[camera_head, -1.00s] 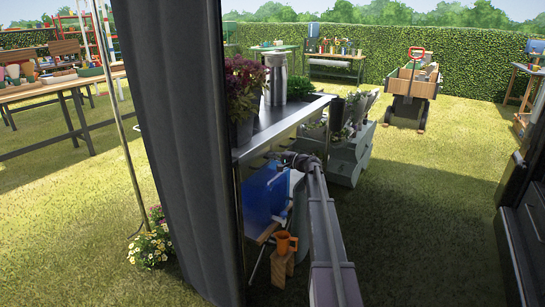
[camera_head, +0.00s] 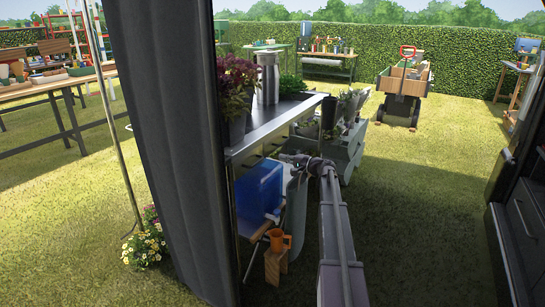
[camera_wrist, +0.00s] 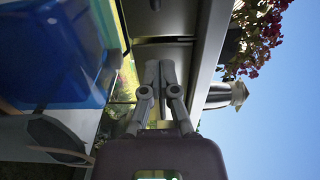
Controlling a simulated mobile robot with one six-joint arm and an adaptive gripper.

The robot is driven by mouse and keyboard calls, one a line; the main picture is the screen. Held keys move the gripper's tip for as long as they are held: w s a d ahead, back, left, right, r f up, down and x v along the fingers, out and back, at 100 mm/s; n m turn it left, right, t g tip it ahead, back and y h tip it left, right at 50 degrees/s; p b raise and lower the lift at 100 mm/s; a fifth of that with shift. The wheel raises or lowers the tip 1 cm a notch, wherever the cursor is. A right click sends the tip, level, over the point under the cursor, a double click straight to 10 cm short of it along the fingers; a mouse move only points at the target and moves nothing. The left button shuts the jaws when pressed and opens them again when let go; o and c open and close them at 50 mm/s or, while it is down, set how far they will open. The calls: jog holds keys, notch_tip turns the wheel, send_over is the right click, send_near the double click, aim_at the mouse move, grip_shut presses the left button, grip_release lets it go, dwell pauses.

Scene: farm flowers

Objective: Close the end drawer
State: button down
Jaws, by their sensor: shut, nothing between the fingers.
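The workbench (camera_head: 262,135) has a row of drawer fronts under its top; a near one (camera_head: 246,163) shows in the head view. In the wrist view, turned on its side, a drawer front (camera_wrist: 162,53) lies just beyond my fingers, beside another grey front (camera_wrist: 160,20) with a small handle. I cannot tell which is the end drawer or how far any is open. My gripper (camera_wrist: 160,68) is shut and empty, its tips close to the fronts; contact is unclear. In the head view my gripper (camera_head: 286,158) is small beside the bench front.
A potted purple plant (camera_head: 237,95) and a metal can (camera_head: 267,75) stand on top. A dark curtain (camera_head: 170,130) hides the bench's left side. Grass to the right is open.

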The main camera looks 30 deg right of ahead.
jog(key=shift+v, duration=2.55)
jog(key=shift+a, duration=0.1)
jog(key=s+a+f+n+g+h+p, duration=0.1)
jog(key=s+a+f+n+g+h, duration=0.2)
jog(key=a, duration=0.5)
jog(key=s+a+f+g, duration=0.3)
jog(key=a+f, duration=0.3)
jog(key=a, duration=0.2)
jog(key=s+a+f+n+g+h+p, duration=0.1)
jog(key=s+a+f+n+g+h, duration=0.2)
jog(key=a, duration=0.5)
jog(key=s+a+f+n+g+h+b, duration=0.1)
jog(key=s+a+f+n+g, duration=0.1)
jog(key=s+a, duration=0.35)
jog(key=s+a+f+n+g+h, duration=0.1)
jog(key=s+a+f+g+h, duration=0.15)
jog(key=s, duration=0.65)
jog(key=s+a+f+n+g+b, duration=0.1)
jog(key=s+a+f+n, duration=0.1)
jog(key=s+a, duration=0.45)
notch_tip(320, 180, up, 53)
jog(key=s+d+p, duration=0.1)
jog(key=p, duration=5.1)
jog(key=shift+s+d+f+p, duration=0.2)
jog(key=shift+s+d+p, duration=0.05)
jog(key=shift+d+p, duration=0.15)
jog(key=shift+f+g+h, duration=0.15)
jog(key=shift+g+h, duration=0.1)
